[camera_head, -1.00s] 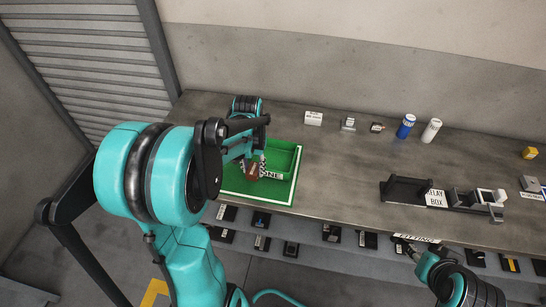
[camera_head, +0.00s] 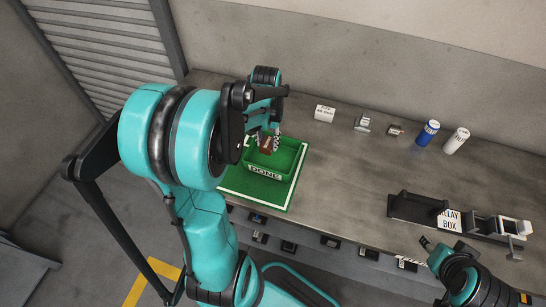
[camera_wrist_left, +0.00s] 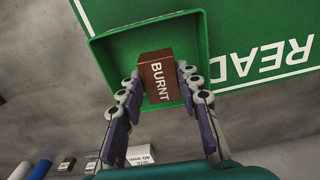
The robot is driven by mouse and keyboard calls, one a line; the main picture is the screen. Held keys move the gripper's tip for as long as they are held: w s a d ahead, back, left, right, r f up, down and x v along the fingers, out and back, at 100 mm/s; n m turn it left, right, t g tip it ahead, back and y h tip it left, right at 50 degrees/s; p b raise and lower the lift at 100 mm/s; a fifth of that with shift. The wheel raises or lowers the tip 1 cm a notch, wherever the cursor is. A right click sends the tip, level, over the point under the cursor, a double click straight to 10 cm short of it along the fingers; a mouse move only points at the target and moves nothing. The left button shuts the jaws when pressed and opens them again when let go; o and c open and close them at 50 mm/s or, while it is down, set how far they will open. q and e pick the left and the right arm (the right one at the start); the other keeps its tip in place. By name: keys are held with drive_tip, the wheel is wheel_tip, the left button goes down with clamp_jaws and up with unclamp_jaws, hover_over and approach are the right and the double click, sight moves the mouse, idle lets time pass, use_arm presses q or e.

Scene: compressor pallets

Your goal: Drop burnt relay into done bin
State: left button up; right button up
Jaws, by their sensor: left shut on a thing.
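The burnt relay is a small brown block (camera_head: 265,145) marked BURNT, also seen in the left wrist view (camera_wrist_left: 157,78). My left gripper (camera_head: 268,137) is shut on it, with one finger on each side in the wrist view (camera_wrist_left: 159,90). The done bin is an open green box (camera_head: 292,160) with a white label on its front wall; its rim also shows in the wrist view (camera_wrist_left: 120,32). The relay is over the bin's opening; its height above the floor is unclear. My right gripper (camera_head: 428,243) is at the lower right, its jaws unclear.
The bin stands on a green mat (camera_head: 240,187) with a white border, on a grey bench (camera_head: 340,185). White, blue and small grey parts line the back. A relay box fixture (camera_head: 415,207) stands at the right. Bare bench lies between bin and fixture.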

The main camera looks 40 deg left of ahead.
use_arm(q)
wheel_tip(320, 180, down, 3)
drive_tip(key=shift+w+r+b, duration=0.1)
drive_tip(key=shift+w+b, duration=0.05)
drive_tip(key=shift+b, duration=0.65)
drive_tip(key=shift+f+b, duration=0.35)
drive_tip(key=shift+f, duration=0.15)
drive_tip(key=o, duration=1.2)
drive_tip(key=shift+r, duration=0.15)
wheel_tip(320, 180, up, 12)
drive_tip(key=shift+f, duration=0.1)
